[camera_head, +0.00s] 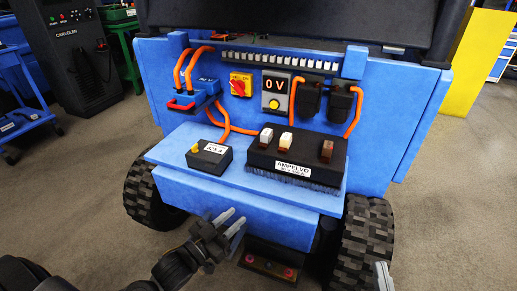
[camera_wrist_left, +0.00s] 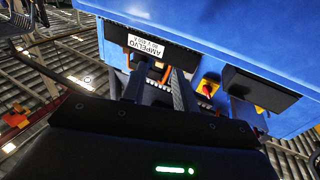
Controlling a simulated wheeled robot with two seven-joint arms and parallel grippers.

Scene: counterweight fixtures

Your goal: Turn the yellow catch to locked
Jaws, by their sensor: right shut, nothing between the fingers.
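A small yellow knob (camera_head: 195,148) sits on top of a black box (camera_head: 212,158) on the blue shelf; its locked or unlocked position cannot be read. A yellow plate with a red rotary handle (camera_head: 240,85) is on the blue panel behind, also in the left wrist view (camera_wrist_left: 208,87). I cannot tell which of these is the catch. My left gripper (camera_head: 231,220) is in front of the shelf's front edge, below the black box, with its fingers apart and nothing visible between them. My right gripper (camera_head: 383,277) shows only its tip at the bottom edge, shut and empty.
A larger black block (camera_head: 297,160) with several rocker switches and a bristled front stands on the shelf's right. Orange cables (camera_head: 222,122) loop above the shelf. Black wheels (camera_head: 365,240) flank the shelf; open floor lies at left.

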